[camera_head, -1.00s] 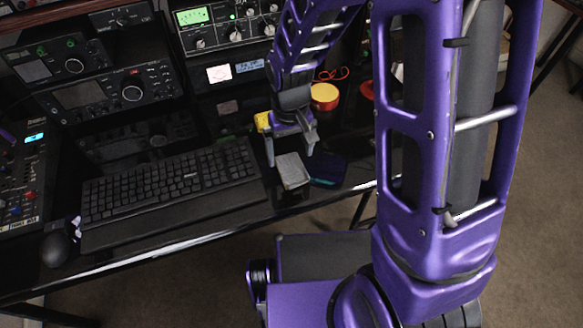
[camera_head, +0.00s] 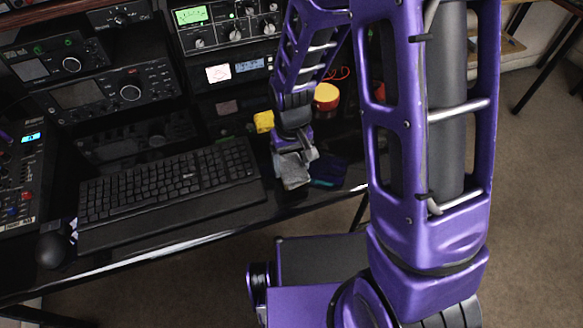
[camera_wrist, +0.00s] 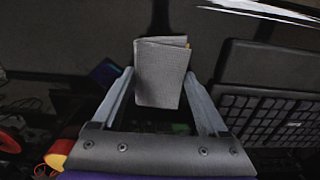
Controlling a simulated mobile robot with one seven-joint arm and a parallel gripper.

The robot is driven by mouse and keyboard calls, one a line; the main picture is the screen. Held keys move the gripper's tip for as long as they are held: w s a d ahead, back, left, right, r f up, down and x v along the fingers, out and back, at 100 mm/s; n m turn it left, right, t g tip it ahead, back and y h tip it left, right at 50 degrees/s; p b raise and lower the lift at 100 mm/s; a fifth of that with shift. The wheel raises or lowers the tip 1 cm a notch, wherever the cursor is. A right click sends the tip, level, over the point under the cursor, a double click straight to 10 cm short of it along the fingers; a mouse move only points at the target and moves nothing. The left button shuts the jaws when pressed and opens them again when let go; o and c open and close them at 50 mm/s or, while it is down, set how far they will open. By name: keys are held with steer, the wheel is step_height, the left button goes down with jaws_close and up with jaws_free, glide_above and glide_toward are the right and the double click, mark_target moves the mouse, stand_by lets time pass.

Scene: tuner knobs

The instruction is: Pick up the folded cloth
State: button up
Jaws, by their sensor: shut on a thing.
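The folded cloth (camera_head: 292,172) is a small light-grey folded piece at the right end of the keyboard, near the desk's front edge. In the wrist view the cloth (camera_wrist: 160,73) shows its woven face and folded edge between my fingers. My gripper (camera_head: 293,158) is over the cloth in the head view and hides part of it. In the wrist view my gripper (camera_wrist: 160,88) has one finger on each side of the cloth and is shut on it. I cannot tell whether the cloth still touches the desk.
The black keyboard (camera_head: 170,190) lies just left of the cloth. A dark blue-green item (camera_head: 328,172) lies to its right. A yellow block (camera_head: 264,121) and a red-and-yellow round item (camera_head: 326,96) are behind. Radio units (camera_head: 105,92) line the back.

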mark_target(293, 166)
steer(key=shift+c, duration=1.1)
step_height(293, 166, up, 10)
steer(key=p, duration=0.2)
steer(key=o, duration=0.9)
steer(key=shift+c, duration=0.2)
steer(key=c, duration=0.6)
steer(key=shift+o, duration=0.2)
steer(key=shift+d, duration=0.1)
